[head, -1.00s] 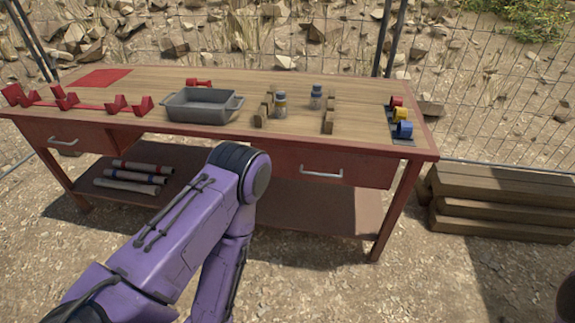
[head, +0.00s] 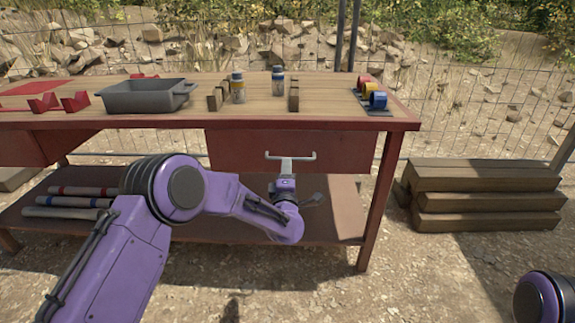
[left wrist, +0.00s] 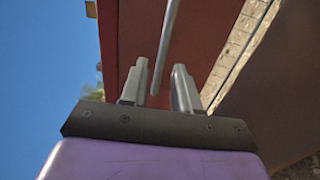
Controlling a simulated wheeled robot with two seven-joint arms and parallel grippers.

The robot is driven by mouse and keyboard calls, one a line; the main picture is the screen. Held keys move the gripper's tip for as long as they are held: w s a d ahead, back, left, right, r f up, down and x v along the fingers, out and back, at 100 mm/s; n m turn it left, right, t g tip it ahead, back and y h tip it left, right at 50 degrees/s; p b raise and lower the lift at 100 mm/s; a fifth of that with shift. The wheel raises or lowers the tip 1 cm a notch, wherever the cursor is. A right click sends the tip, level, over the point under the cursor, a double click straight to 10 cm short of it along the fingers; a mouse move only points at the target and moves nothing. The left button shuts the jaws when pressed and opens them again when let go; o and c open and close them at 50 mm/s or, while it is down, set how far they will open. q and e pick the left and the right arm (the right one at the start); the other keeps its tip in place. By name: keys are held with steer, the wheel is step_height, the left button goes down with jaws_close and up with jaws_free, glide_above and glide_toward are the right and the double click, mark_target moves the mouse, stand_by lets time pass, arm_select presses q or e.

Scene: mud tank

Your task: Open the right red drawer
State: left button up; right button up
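The right red drawer (head: 235,150) is under the right half of the red workbench, its front looking flush with the frame. Its pale metal handle (head: 305,156) runs sideways across the front. My left gripper (head: 286,168) is at the handle's middle, coming from the front and slightly below. In the left wrist view, the handle bar (left wrist: 166,45) passes between the two parted fingers of my left gripper (left wrist: 158,85). A gap shows between the bar and the right finger; contact with the left finger is hard to tell. My right gripper is out of view.
The bench top (head: 330,100) holds a grey tray (head: 145,97), bottles, wooden blocks and coloured rolls (head: 375,98). A lower shelf (head: 335,215) lies beneath my left forearm. Stacked timber (head: 485,200) stands to the right.

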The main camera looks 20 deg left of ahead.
arm_select(q)
steer(key=x, duration=0.5)
steer(key=shift+w+f+b, duration=0.1)
steer(key=shift+w+b, duration=0.15)
steer(key=shift+b, duration=0.1)
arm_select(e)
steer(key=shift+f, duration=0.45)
